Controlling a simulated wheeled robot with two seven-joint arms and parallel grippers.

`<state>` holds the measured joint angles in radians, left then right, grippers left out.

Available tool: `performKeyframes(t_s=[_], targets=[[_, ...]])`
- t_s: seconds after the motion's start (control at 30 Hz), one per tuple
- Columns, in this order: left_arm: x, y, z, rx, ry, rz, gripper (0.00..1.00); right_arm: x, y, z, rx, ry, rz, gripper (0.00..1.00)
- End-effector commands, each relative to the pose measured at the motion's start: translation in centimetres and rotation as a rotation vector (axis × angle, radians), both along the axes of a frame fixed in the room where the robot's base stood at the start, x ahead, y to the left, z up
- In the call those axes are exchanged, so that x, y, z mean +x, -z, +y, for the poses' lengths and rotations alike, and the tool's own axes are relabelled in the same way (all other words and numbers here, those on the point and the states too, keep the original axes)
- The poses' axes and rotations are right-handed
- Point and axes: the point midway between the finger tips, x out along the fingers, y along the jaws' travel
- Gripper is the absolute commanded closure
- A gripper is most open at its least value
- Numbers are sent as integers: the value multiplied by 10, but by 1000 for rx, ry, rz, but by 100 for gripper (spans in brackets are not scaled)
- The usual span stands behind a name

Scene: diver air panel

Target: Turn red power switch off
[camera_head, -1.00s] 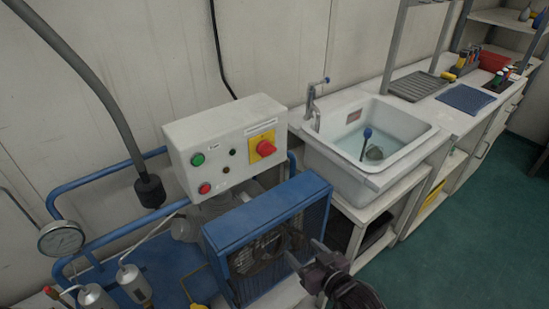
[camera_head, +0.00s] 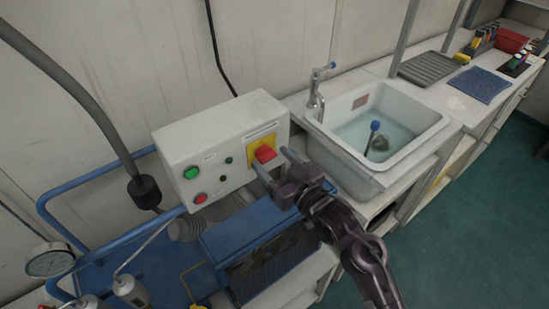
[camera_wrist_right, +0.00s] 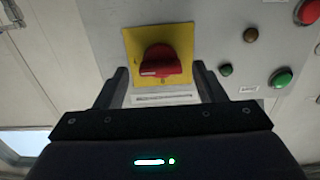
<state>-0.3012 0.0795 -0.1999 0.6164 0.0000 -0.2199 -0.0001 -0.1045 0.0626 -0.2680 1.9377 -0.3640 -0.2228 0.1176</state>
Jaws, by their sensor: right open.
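The red power switch (camera_head: 265,154) is a rotary knob on a yellow square plate (camera_head: 255,143), on the front of a white control box (camera_head: 215,145). In the right wrist view the red knob (camera_wrist_right: 161,62) is upper middle, its grip bar lying roughly across the picture. My right gripper (camera_head: 273,164) is at the box front, just in front of the switch. Its two fingers (camera_wrist_right: 160,88) are open, one to each side below the knob, with nothing between them. I cannot tell whether they touch the plate. My left gripper is not in view.
Green (camera_head: 191,172) and red (camera_head: 200,197) buttons sit left of the switch on the box. A blue-framed unit (camera_head: 245,225) stands below the arm. A sink (camera_head: 410,115) with water is to the right. A thick grey hose (camera_head: 75,85) hangs at left.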

Motion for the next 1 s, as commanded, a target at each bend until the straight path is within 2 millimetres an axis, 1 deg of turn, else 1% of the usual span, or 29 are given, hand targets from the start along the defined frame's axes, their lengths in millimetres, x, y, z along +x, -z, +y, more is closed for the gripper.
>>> performKeyframes(t_s=[0.03,0.1,0.27,0.6,0.83,1.0], targets=[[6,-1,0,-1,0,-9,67,1,0,1,1,0,-1,36],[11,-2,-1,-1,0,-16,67,2,0,2,0,0,0,36],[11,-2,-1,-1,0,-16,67,2,0,1,0,0,0,36],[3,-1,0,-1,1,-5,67,1,0,1,0,0,0,81],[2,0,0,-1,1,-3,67,1,0,1,-14,0,-10,81],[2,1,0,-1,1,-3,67,1,0,1,-64,-1,-46,81]])
